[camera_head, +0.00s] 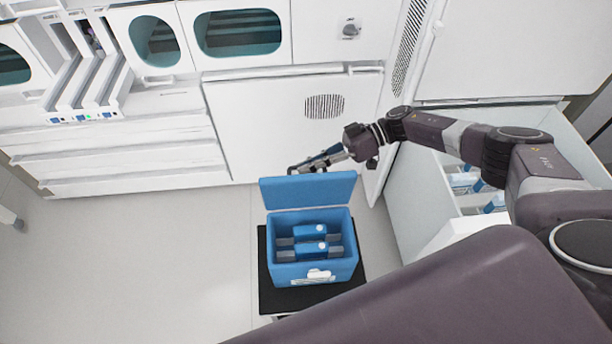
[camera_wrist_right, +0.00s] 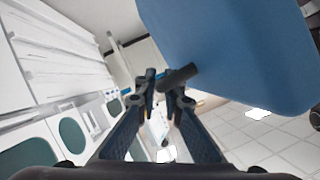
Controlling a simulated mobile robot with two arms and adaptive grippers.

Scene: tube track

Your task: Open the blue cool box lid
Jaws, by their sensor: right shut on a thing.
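The blue cool box (camera_head: 345,265) stands on the floor in the head view with its lid (camera_head: 308,190) raised at the back, so the inside is open to view. Blue-and-grey packs (camera_head: 310,231) lie inside it. My right gripper (camera_head: 303,169) is at the upper edge of the raised lid. In the right wrist view the lid (camera_wrist_right: 235,45) fills the upper right, and the fingertips (camera_wrist_right: 166,85) are shut at a dark bar-like handle (camera_wrist_right: 178,77) on the lid's edge. The exact grip is partly hidden. My left gripper is in neither view.
The box rests on a black mat (camera_head: 285,300). White cabinets (camera_head: 270,125) stand behind it. An open drawer (camera_head: 425,195) with blue-and-white items is at the right, under my right arm. The floor (camera_head: 150,260) to the left is clear.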

